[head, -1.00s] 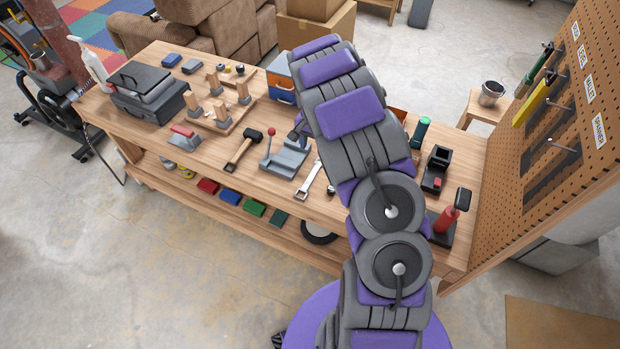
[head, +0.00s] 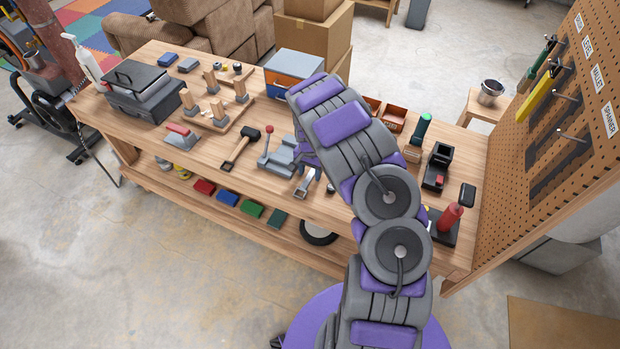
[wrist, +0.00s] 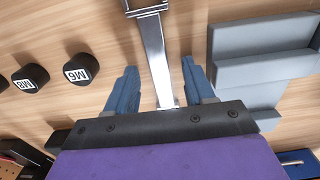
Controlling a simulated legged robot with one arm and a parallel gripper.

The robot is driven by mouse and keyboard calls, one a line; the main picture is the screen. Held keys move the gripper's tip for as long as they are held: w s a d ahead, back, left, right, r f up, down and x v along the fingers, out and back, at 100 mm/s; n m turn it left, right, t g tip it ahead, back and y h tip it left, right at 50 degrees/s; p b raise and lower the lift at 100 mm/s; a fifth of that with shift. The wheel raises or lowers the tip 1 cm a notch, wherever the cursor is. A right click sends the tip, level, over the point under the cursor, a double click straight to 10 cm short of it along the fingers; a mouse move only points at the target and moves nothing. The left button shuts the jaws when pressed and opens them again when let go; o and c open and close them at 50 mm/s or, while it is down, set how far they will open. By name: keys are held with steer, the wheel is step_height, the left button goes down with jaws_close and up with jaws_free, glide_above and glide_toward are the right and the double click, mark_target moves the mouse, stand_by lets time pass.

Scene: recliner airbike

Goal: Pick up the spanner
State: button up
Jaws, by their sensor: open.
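The spanner (wrist: 154,50) is a silver metal tool lying on the wooden workbench. In the wrist view it runs from the top edge down between the two blue fingers of my gripper (wrist: 160,88). The fingers are open, one on each side of the handle, with a gap to both sides. In the head view the near end of the spanner (head: 302,188) shows just below my gripper (head: 306,160), and my arm hides much of the rest.
A grey vise-like fixture with a red-knobbed lever (head: 278,152) stands close left of the spanner. A mallet (head: 241,145) lies further left. Black pieces marked M8 (wrist: 30,77) and M6 (wrist: 84,69) stand nearby. A pegboard (head: 560,130) rises at the bench's right end.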

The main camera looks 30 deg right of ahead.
steer(key=shift+f, duration=0.3)
steer(key=shift+r, duration=0.1)
jaws_close()
